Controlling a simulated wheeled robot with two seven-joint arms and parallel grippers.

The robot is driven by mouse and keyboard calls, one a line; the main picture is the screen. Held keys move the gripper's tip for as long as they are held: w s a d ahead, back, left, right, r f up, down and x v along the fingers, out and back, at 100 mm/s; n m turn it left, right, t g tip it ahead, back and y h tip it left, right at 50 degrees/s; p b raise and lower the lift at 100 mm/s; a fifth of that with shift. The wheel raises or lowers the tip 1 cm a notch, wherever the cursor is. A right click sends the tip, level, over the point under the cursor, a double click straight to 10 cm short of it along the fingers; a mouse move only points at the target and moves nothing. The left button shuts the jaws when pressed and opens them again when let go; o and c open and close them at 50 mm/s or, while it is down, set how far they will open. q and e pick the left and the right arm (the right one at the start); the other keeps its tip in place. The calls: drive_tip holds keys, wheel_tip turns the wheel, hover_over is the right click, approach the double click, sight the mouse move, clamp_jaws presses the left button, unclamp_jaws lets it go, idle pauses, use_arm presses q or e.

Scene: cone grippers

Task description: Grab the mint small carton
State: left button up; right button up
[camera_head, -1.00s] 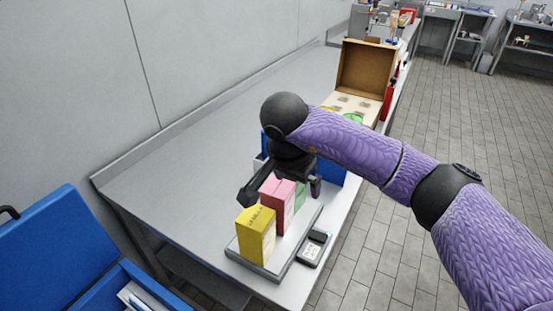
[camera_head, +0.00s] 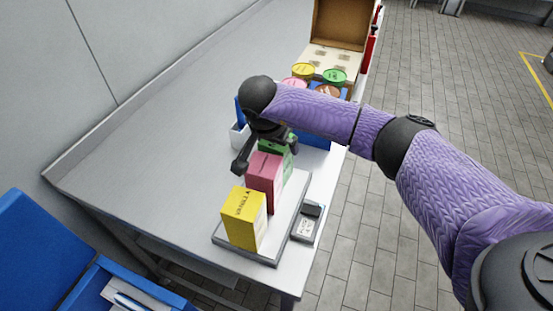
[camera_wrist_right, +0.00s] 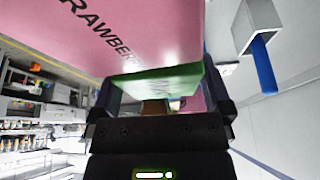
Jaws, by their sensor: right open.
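The mint small carton (camera_head: 287,164) is green and stands on a grey tray (camera_head: 228,243), behind the pink strawberry carton (camera_head: 264,182). The yellow vanilla carton (camera_head: 243,218) is nearest in the row. My right gripper (camera_head: 267,153) is open above the row at the mint carton, one finger on each side of it. The arm and the pink carton hide part of the mint carton. My left gripper is not in view.
A small dark device with a label (camera_head: 307,222) lies right of the tray. The metal table (camera_head: 150,150) is clear on the left.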

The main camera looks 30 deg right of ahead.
clamp_jaws()
idle(0.3)
